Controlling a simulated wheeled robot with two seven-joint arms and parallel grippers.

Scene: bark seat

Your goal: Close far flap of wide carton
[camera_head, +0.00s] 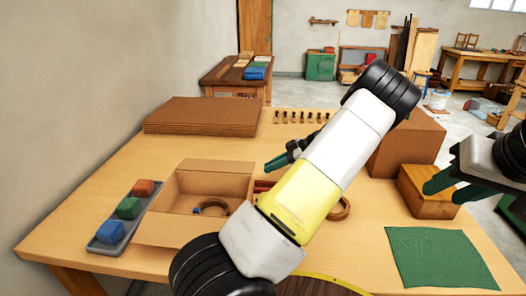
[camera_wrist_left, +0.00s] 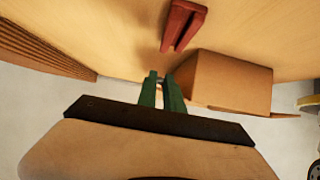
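The wide carton (camera_head: 234,190) stands open on the table in the head view, with a brown ring and a small blue thing inside. Its far flap (camera_head: 222,166) stands up at the back edge, and its near flap (camera_head: 165,231) is folded outward. My left gripper (camera_head: 274,163) is just right of the carton's far right corner, fingers pointing left. In the left wrist view, its fingers (camera_wrist_left: 160,76) are close together with nothing between them, and the carton (camera_wrist_left: 232,80) is to their right.
A cardboard stack (camera_head: 203,116) lies behind the carton. A grey tray (camera_head: 104,246) with coloured blocks stands left. A red thing (camera_wrist_left: 183,25), a wooden block (camera_head: 427,192), a large brown box (camera_head: 408,150) and a green cloth (camera_head: 440,258) are also on the table. My left arm hides the table's middle.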

